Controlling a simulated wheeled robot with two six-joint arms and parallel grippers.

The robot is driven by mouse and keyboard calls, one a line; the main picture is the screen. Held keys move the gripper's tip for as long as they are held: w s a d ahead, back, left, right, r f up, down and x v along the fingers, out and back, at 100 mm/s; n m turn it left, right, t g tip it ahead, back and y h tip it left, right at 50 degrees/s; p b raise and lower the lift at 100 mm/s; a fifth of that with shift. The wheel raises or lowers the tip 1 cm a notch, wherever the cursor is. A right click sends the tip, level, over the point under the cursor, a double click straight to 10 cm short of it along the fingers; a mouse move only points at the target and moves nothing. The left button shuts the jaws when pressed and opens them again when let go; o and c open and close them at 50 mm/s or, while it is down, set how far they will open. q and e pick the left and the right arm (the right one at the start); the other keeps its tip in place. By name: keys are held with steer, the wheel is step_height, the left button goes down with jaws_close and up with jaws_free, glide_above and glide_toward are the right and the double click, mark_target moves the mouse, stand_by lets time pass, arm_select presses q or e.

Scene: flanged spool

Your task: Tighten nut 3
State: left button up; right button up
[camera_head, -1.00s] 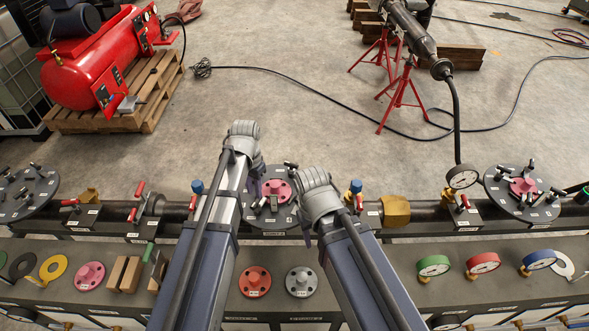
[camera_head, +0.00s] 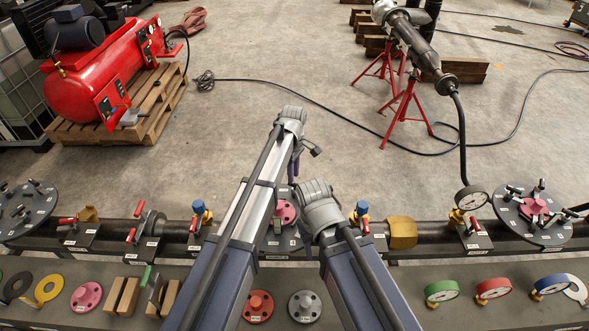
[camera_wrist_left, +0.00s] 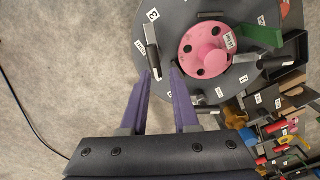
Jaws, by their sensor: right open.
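The round dark plate (camera_wrist_left: 150,90) with a pink flanged spool (camera_wrist_left: 208,52) at its middle fills the upper part of the left wrist view. In the head view the pink spool (camera_head: 285,212) is partly covered by my arms. A grey-and-black bar-shaped nut (camera_wrist_left: 152,52) stands by the tag "3" (camera_wrist_left: 153,15). My left gripper (camera_wrist_left: 162,73) has its purple fingers apart, with the nut's black lower end at the gap, close to the left fingertip. Contact cannot be told. My left gripper (camera_head: 293,172) points down over the plate. My right gripper (camera_head: 309,244) is open low beside it, fingers mostly hidden.
A pipe (camera_head: 355,238) with valves runs across the bench on both sides of the plate. Another studded plate (camera_head: 530,215) and a gauge (camera_head: 471,198) are at right. Red (camera_head: 258,306) and grey (camera_head: 304,306) flanges lie in front. A green bar (camera_wrist_left: 262,36) shows beside the spool.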

mark_target(295, 184)
arm_select(q)
steer(key=shift+w+d+n, duration=0.3)
steer(key=shift+d+n, duration=0.05)
steer(key=shift+n, duration=0.15)
step_height(295, 184, down, 8)
steer(key=b, duration=0.7)
steer(key=shift+r+b, duration=0.1)
steer(key=shift+b, duration=0.25)
steer(key=shift+r+m+p, duration=0.35)
steer(key=shift+r+m, duration=0.05)
steer(key=shift+m, duration=0.4)
steer(key=m, duration=0.9)
steer(key=shift+m, duration=0.3)
steer(key=m, duration=1.1)
steer(key=shift+n, duration=1.4)
step_height(295, 184, up, 7)
steer(key=p, duration=0.7)
